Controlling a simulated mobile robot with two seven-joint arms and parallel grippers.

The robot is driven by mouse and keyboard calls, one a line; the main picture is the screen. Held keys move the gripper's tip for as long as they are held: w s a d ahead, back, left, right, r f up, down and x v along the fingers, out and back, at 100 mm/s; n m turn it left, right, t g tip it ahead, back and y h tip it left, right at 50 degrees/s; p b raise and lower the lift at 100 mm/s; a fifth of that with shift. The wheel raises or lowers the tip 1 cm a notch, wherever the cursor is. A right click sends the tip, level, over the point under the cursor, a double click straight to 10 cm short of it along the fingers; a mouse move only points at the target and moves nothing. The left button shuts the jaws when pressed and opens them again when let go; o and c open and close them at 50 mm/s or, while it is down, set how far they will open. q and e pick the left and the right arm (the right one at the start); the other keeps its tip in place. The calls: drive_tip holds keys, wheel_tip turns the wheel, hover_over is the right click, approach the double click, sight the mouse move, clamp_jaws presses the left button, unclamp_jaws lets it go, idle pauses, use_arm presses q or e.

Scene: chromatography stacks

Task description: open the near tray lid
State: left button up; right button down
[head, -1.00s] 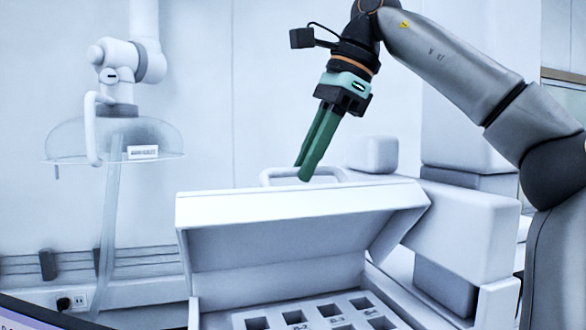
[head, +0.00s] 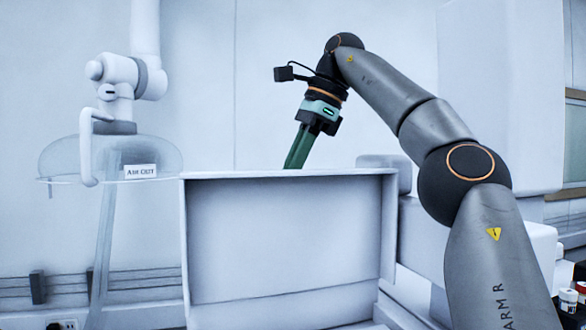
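The white tray lid (head: 285,240) stands raised, close to upright, with its inner face toward me. The tray body below it is mostly cut off by the bottom of the head view, and its compartments are out of sight. My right gripper (head: 294,163) has green fingers and is behind the lid's top edge. The fingertips are hidden by the lid, so I cannot see whether they are spread, closed or touching the lid's handle, which is also hidden. My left gripper is not in view.
A clear extraction hood (head: 108,162) with a label hangs at the left, clear of the lid. White equipment (head: 420,240) stands behind the lid on the right. Small bottles (head: 568,300) stand at the lower right edge.

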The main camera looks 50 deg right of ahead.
drive_tip(key=shift+w+d+f, duration=0.15)
drive_tip(key=shift+w+d, duration=0.05)
drive_tip(key=shift+w, duration=0.05)
idle(0.3)
drive_tip(key=c, duration=0.8)
unclamp_jaws()
drive_tip(key=shift+c, duration=0.2)
